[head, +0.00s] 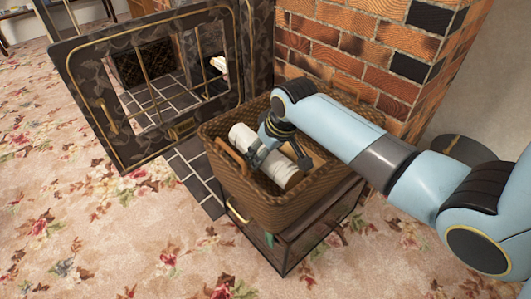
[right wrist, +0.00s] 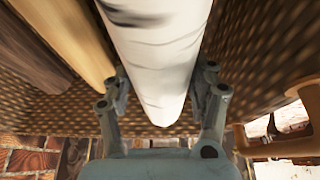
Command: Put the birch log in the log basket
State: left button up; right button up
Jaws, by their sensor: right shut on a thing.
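The white birch log (head: 282,173) lies inside the wicker log basket (head: 262,207) in the head view. It slants from upper left to lower right. My right gripper (head: 276,158) reaches down into the basket from the right and is shut on the log. In the right wrist view the log (right wrist: 160,60) runs between the two fingers of the gripper (right wrist: 160,92), and the basket's woven wall (right wrist: 262,60) is close around it. Whether the log rests on the basket floor is hidden. My left gripper is not in view.
Other logs (right wrist: 70,35) lie beside the birch log in the basket. An open ornate fireplace door (head: 115,135) stands to the left, and a brick pillar (head: 350,50) stands behind. Flowered carpet (head: 110,230) is clear at front left.

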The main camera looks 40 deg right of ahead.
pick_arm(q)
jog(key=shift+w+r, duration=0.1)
pick_arm(e)
jog(key=shift+f, duration=0.5)
jog(key=o, duration=1.5)
jog(key=shift+o, duration=0.2)
jog(key=shift+r, duration=0.1)
jog(key=p+v, duration=0.1)
jog(key=v, duration=0.2)
jog(key=p+v, duration=0.2)
jog(key=v, duration=0.1)
jog(key=shift+w+r, duration=0.15)
jog(key=shift+r, duration=0.1)
jog(key=p+v, duration=0.2)
jog(key=v, duration=0.3)
jog(key=shift+r+p, duration=0.25)
jog(key=shift+p, duration=0.15)
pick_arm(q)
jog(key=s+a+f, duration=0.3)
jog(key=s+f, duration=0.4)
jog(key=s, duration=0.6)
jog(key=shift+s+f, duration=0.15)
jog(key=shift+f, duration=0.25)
pick_arm(e)
jog(key=shift+s+r, duration=0.4)
